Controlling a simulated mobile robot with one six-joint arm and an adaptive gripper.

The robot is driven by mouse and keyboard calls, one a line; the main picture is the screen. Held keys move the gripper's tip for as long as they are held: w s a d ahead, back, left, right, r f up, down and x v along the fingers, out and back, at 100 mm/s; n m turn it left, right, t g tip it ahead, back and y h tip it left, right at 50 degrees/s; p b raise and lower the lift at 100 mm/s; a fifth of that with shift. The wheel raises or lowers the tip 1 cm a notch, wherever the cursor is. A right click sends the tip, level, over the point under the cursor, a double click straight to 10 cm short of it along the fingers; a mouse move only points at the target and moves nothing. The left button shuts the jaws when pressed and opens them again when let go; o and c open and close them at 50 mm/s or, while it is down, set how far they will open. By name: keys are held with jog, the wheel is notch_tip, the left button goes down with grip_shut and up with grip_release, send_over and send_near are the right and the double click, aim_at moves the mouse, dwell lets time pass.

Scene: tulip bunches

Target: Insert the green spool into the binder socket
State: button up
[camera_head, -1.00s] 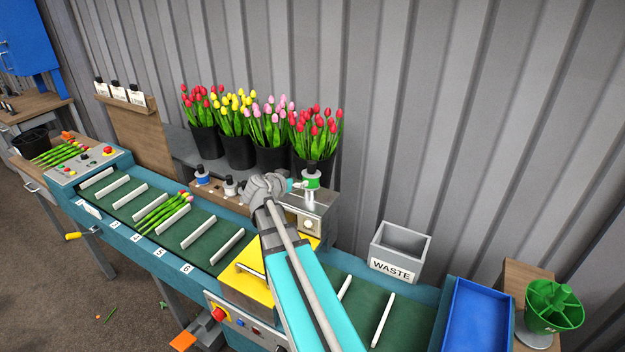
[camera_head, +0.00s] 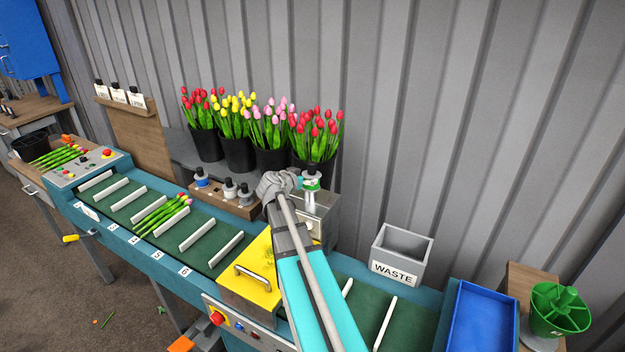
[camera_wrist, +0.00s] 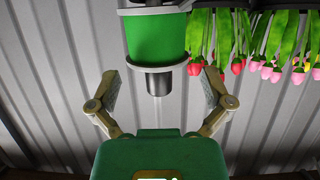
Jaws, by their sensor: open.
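The green spool (camera_head: 311,186) stands upright on top of the silver binder unit (camera_head: 318,209), which is partly hidden behind my arm. Whether it sits fully down in the socket I cannot tell. In the wrist view the spool's green band (camera_wrist: 156,38) lies between pale flanges, with its dark end stub (camera_wrist: 157,82) pointing toward the gripper body. My gripper (camera_wrist: 158,88) is open, its two fingers apart on either side of that stub, with clear gaps. In the head view my gripper (camera_head: 296,181) is just left of the spool and overlaps its edge.
Black buckets of tulips (camera_head: 312,168) stand close behind. A yellow cover (camera_head: 252,275) is in front, left of my arm. The waste bin (camera_head: 402,255) and blue tray (camera_head: 485,318) lie to the right.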

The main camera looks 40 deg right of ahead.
aim_at(311, 177)
jog(key=b+x, duration=0.1)
jog(key=x, duration=0.2)
jog(key=shift+f, duration=0.25)
jog(key=shift+b+x, duration=0.45)
jog(key=shift+x, duration=0.35)
jog(key=shift+r, duration=0.1)
jog(key=c, duration=1)
